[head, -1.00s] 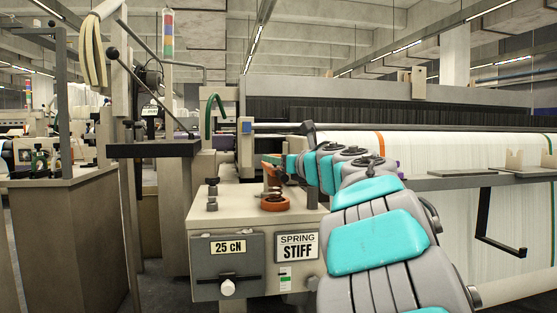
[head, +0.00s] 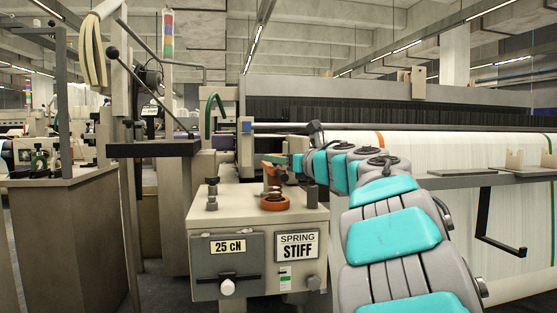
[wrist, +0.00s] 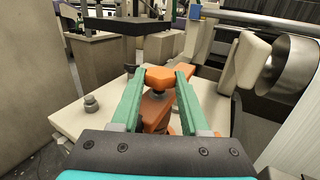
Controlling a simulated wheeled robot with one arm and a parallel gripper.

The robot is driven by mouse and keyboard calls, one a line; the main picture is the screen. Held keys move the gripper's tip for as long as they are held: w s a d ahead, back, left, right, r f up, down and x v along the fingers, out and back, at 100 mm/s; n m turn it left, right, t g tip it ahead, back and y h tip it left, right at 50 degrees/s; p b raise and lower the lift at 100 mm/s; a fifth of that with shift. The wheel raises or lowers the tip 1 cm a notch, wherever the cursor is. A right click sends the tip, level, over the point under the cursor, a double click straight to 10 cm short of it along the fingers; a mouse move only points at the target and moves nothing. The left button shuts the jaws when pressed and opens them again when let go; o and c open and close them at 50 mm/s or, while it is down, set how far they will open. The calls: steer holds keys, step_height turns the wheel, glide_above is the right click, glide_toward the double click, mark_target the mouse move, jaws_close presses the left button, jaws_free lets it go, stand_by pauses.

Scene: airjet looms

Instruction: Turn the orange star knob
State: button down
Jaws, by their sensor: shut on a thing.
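The orange star knob (wrist: 157,110) sits on top of a beige box (wrist: 72,122) in the wrist view, with a grey bolt at its middle. My gripper (wrist: 166,76) has its two green fingers on either side of one orange arm of the knob and is shut on it. In the head view the knob's top (head: 273,158) shows beside my fingertips, above a coil spring and an orange round base (head: 274,203). The fingers partly hide the knob's other arms.
The box front carries a "25 cN" plate (head: 228,247) with a white slider knob, and a "SPRING STIFF" sign (head: 297,246). A grey post (head: 212,194) stands left of the knob. The loom's white warp sheet (head: 450,153) lies to the right.

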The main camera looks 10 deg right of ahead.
steer(key=n+g+y, duration=0.2)
steer(key=y, duration=0.1)
steer(key=shift+w+d+f+n, duration=0.15)
steer(key=shift+w+d+n, duration=0.05)
steer(key=shift+d+n, duration=0.1)
steer(key=shift+n+g+y+p, duration=0.7)
steer(key=shift+n+g+y, duration=0.3)
steer(key=shift+g+y, duration=0.15)
steer(key=shift+w+d+n+g+y+p, duration=0.1)
steer(key=shift+n+g+y+p, duration=0.5)
steer(key=shift+g+y+p, duration=0.05)
steer(key=shift+r+n+g+p, duration=0.2)
steer(key=shift+n+g+p, duration=0.15)
steer(key=shift+p, duration=0.25)
steer(key=shift+w+f+n+g+y+p, duration=0.15)
steer(key=shift+n+g+y+p, duration=0.75)
steer(key=shift+g+p, duration=0.6)
steer(key=shift+c, duration=2)
jaws_free()
steer(key=shift+d, duration=0.1)
